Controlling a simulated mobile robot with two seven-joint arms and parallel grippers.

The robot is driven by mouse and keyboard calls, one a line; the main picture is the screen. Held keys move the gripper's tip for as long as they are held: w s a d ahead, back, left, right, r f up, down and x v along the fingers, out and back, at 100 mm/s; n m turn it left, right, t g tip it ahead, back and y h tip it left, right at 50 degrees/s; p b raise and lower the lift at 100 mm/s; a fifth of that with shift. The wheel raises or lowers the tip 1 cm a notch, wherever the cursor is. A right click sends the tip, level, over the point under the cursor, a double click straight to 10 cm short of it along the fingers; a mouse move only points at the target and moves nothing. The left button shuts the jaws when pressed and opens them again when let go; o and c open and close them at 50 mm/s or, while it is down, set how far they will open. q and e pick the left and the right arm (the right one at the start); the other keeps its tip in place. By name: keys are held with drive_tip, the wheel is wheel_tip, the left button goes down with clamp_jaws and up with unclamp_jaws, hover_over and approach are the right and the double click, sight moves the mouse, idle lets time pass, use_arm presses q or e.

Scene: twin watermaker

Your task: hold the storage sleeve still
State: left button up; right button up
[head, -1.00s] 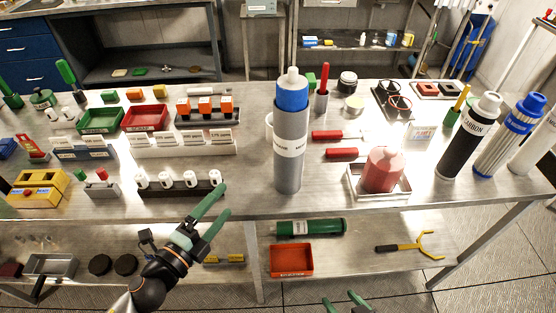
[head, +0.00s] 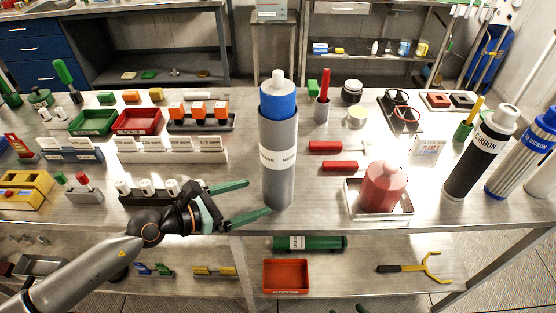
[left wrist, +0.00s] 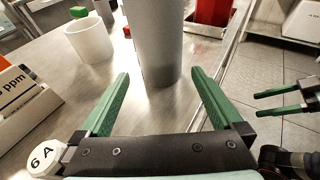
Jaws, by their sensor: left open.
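The storage sleeve (head: 280,188) is a tall grey cylinder with a white label, upright on the table near its front edge. A blue cartridge with a white top (head: 278,95) sticks out of its upper end. My left gripper (head: 259,197) is open just left of the sleeve's lower part, fingers pointing at it. In the left wrist view the sleeve (left wrist: 155,45) stands ahead, centred between the fingertips, with no clear contact. My right gripper (left wrist: 278,103) shows open and empty at the right of that view, away from the sleeve; only its tips show low in the head view.
A red block-like housing (head: 383,188) stands in a metal tray right of the sleeve. Red-handled tools (head: 325,147) lie behind. A rack with white-capped bottles (head: 150,193) is close to my left wrist. A white cup (left wrist: 88,40) stands left of the sleeve.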

sight(264, 193)
use_arm(q)
drive_tip(key=x, duration=0.7)
drive_tip(key=shift+w+d+b, duration=0.1)
drive_tip(key=shift+b, duration=0.25)
drive_tip(key=c, duration=1.4)
idle(0.3)
drive_tip(key=o, duration=1.4)
drive_tip(key=c, duration=1.4)
